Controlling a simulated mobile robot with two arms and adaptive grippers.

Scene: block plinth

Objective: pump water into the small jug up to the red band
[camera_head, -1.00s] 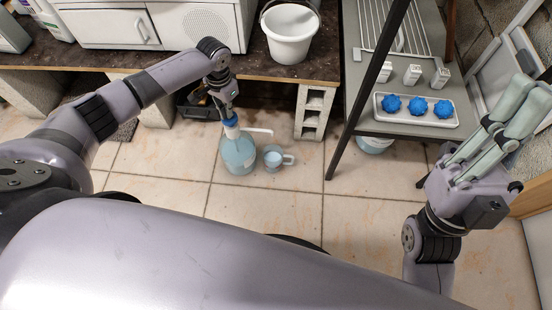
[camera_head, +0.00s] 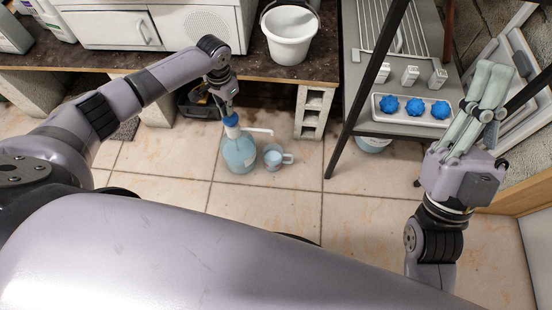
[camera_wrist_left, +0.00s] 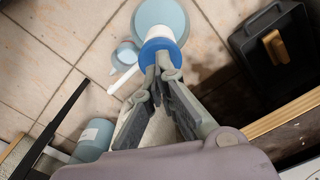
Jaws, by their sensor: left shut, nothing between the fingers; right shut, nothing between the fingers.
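A pale blue pump bottle (camera_head: 238,153) stands upright on the tiled floor, with a blue collar and a white spout pointing right. The small jug (camera_head: 273,160), pale blue with a handle on its right, stands beside it, near the spout's end. The jug also shows in the left wrist view (camera_wrist_left: 124,56). My right gripper (camera_head: 492,72) is shut and empty, raised at the far right.
A white bucket (camera_head: 290,50) stands on the dark worktop above. A block pillar (camera_head: 313,110) stands behind the jug. A dark bin (camera_wrist_left: 278,60) is near the bottle. The front floor is clear.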

